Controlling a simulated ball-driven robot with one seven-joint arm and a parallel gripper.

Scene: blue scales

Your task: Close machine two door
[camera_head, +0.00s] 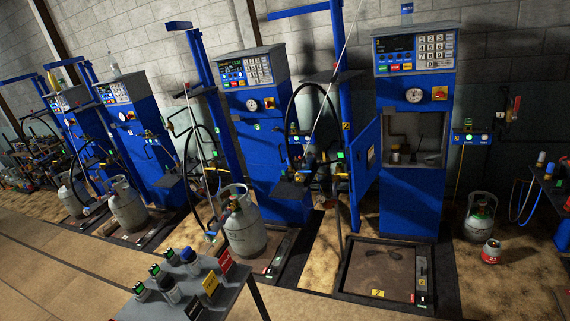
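The blue machine (412,210) at the right has a yellow "2" label on the floor scale plate (380,262) in front of it. Its blue door (363,190) stands open, swung out at the left side of the cabinet. The open compartment (428,130) shows a dark shelf interior with small items in it. A keypad panel (415,50) is above the compartment. The machine is at some distance from the camera. My gripper is not in view.
Another blue machine (262,150) stands to the left, with a grey gas cylinder (244,225) before it. A small table (235,300) with bottles and coloured tags is in the front. A cylinder (479,222) and a small red-and-white canister (491,251) stand at the right.

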